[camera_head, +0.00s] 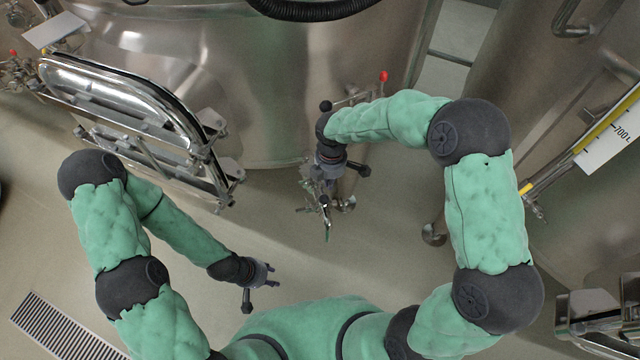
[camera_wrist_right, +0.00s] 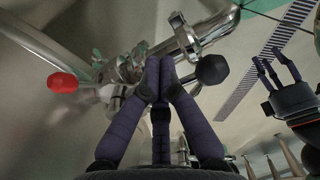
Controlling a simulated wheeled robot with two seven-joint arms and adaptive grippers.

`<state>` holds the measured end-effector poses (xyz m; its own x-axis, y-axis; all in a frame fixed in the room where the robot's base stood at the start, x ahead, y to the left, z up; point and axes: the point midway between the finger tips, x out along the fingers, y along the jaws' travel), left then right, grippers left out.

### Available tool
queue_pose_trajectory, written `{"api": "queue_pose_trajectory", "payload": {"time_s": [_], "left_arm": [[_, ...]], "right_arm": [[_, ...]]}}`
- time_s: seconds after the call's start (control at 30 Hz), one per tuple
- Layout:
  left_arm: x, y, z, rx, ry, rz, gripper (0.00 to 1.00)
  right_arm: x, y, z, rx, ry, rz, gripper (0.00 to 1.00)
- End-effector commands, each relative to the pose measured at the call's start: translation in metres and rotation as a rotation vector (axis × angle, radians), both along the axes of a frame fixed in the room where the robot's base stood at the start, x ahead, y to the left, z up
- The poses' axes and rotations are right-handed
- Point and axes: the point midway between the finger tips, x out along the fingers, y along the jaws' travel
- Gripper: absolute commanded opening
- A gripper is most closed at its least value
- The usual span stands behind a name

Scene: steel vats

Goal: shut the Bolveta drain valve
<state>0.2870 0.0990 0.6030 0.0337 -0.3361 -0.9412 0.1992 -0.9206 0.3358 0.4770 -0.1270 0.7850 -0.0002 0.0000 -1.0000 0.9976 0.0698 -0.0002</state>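A steel vat (camera_head: 260,120) stands at the top centre of the head view. A red knob (camera_head: 384,76) on a thin rod shows at its lower right side. The right wrist view shows a red knob (camera_wrist_right: 62,82) on a metal stem left of the pipe fittings (camera_wrist_right: 125,70). My right gripper (camera_head: 323,197) is low in front of the vat, among the fittings. Its fingers (camera_wrist_right: 158,64) are together in the right wrist view, in front of the fittings, with a black knob (camera_wrist_right: 212,68) just right of the tips. Contact cannot be told. My left gripper (camera_head: 270,275) is open and empty. No valve name is readable.
An oval hatch (camera_head: 120,100) with metal clamps juts out at the left of the vat. Another vat (camera_head: 540,110) with a level scale (camera_head: 610,135) stands at the right. A floor grate (camera_head: 65,330) lies at lower left. The floor between the arms is clear.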

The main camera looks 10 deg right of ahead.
Motion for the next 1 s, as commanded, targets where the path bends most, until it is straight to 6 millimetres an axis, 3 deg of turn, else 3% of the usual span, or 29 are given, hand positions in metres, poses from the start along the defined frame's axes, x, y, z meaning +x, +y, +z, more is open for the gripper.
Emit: {"api": "queue_pose_trajectory", "payload": {"time_s": [1.0], "left_arm": [[0.0, 0.0, 0.004, 0.0, 0.0, 0.0, 0.4]], "right_arm": [[-0.005, 0.029, 0.0, 0.001, 0.001, 0.001, 0.0]]}}
